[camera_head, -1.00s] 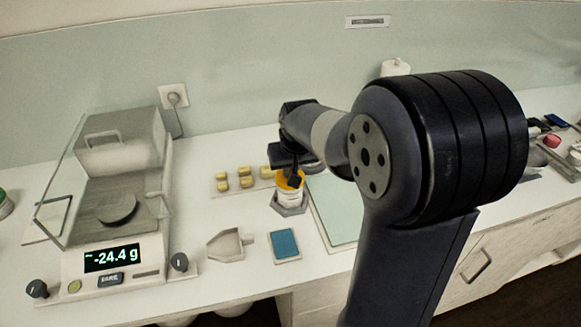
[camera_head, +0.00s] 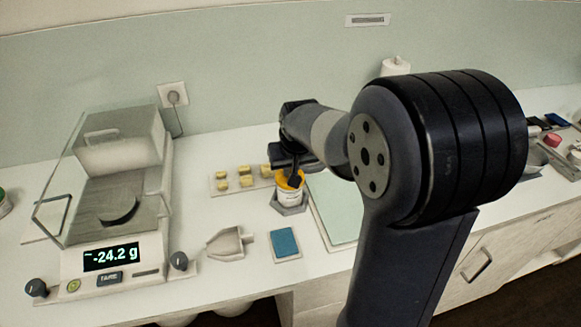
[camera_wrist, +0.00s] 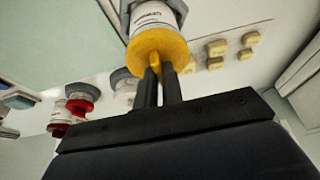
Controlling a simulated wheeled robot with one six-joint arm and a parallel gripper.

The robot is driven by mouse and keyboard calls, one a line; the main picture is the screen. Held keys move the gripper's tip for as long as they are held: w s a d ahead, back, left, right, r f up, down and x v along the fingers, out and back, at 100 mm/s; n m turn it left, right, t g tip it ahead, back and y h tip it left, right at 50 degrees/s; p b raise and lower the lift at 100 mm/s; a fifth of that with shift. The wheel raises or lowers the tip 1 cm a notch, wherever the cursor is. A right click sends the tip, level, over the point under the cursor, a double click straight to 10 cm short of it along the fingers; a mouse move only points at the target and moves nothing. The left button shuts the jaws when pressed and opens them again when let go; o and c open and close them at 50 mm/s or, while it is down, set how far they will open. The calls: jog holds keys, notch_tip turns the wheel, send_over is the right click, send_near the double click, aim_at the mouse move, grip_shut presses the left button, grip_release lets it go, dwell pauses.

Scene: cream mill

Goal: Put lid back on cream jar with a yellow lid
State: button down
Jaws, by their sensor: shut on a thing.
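The white cream jar (camera_head: 289,199) stands upright in a grey hexagonal holder (camera_head: 292,210) on the bench. It also shows at the top of the wrist view (camera_wrist: 152,14). The yellow lid (camera_wrist: 158,46) is at the jar's mouth in the wrist view; from these views I cannot tell whether it is seated. My gripper (camera_head: 294,180) is above the jar, with its dark fingers shut on the lid's small raised grip in the wrist view (camera_wrist: 157,78). The fingers hide part of the lid in the head view.
A balance (camera_head: 115,240) with a glass shield stands at left, reading -24.2 g. Several small yellow pieces (camera_head: 246,181) lie behind the jar. A grey scoop-shaped tray (camera_head: 228,244), a blue pad (camera_head: 285,243) and a pale green mat (camera_head: 336,205) lie close by.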

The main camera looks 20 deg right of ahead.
jog(key=shift+f, duration=0.15)
jog(key=c, duration=1.5)
grip_release()
jog(key=shift+o, duration=0.7)
jog(key=o, duration=0.4)
jog(key=shift+c, duration=0.2)
jog(key=shift+r+p, duration=1.65)
jog(key=shift+r, duration=0.7)
